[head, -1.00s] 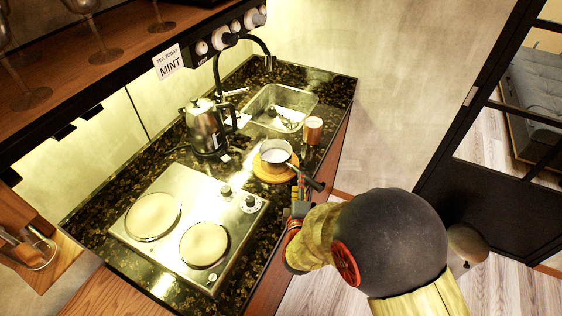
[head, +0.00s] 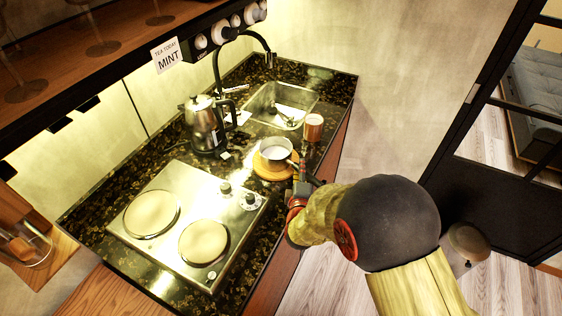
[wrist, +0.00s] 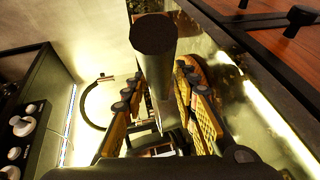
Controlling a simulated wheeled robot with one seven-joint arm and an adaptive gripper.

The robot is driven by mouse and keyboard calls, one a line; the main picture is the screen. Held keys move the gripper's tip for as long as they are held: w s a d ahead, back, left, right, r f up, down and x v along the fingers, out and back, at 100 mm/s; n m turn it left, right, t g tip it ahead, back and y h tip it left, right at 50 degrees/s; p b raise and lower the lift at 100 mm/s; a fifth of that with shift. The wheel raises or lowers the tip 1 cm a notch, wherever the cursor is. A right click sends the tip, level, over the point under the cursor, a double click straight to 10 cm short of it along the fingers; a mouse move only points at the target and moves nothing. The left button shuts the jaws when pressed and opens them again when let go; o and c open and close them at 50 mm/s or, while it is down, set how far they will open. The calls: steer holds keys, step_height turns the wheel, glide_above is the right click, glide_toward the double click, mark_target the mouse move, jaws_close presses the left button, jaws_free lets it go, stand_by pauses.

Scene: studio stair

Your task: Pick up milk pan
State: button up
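The milk pan (head: 276,150) is a small light pan with a dark handle. It sits upright on a round wooden board (head: 265,172) on the dark stone counter, its handle pointing to the lower right. My gripper (head: 303,170) is at the handle, on the counter's front side. In the wrist view the dark handle (wrist: 154,45) runs between the two yellow-padded fingers of my gripper (wrist: 160,95). The fingers stand apart on either side of it, and I see no clear grip. The pan's bowl is mostly hidden in the wrist view.
A metal kettle (head: 205,125) stands behind the pan to the left. A two-plate hob (head: 188,222) lies to the lower left. A shelf (head: 110,45) overhangs the back.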

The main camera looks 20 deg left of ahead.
steer(key=c, duration=0.6)
jaws_close()
steer(key=shift+r, duration=0.1)
